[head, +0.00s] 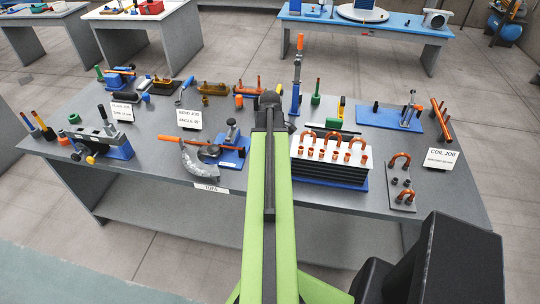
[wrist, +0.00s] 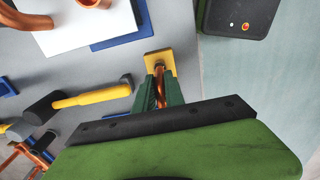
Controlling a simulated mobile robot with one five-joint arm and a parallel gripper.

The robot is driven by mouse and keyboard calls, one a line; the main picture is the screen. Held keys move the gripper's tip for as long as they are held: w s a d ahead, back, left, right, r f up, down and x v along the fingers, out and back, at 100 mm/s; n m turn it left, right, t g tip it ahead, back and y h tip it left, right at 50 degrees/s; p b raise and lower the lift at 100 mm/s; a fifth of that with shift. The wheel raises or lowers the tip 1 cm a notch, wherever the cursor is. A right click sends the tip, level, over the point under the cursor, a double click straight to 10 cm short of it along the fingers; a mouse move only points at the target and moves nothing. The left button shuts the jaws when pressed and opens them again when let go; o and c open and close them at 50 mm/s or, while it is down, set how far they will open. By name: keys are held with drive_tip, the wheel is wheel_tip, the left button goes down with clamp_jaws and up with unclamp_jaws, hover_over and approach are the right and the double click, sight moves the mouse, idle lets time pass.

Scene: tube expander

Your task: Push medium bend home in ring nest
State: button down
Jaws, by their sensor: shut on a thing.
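In the wrist view my gripper (wrist: 160,86) has its green fingers closed on a narrow copper-coloured piece (wrist: 159,72). A yellow square block (wrist: 160,60) lies at the fingertips; I cannot tell whether it is joined to that piece. In the head view the arm hides the fingers. Right of the arm stands a white-topped block (head: 323,159) with copper U-bends (head: 333,136) behind a row of short copper rings (head: 335,154). Its white top (wrist: 90,30) also shows at upper left in the wrist view. I cannot tell which bend is the medium one.
A grey plate (head: 401,198) with U-bends lies right of the block. A blue board (head: 385,118) lies behind. A yellow-handled mallet (wrist: 92,96) is left of my fingers in the wrist view.

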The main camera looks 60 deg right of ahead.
drive_tip(key=shift+f+b, duration=1.75)
drive_tip(key=shift+f, duration=0.05)
drive_tip(key=c, duration=1.3)
unclamp_jaws()
drive_tip(key=shift+c, duration=0.2)
drive_tip(key=shift+r, duration=0.1)
wheel_tip(320, 180, up, 17)
drive_tip(key=p, duration=1.7)
drive_tip(key=shift+r+p, duration=0.2)
drive_tip(key=shift+p, duration=0.15)
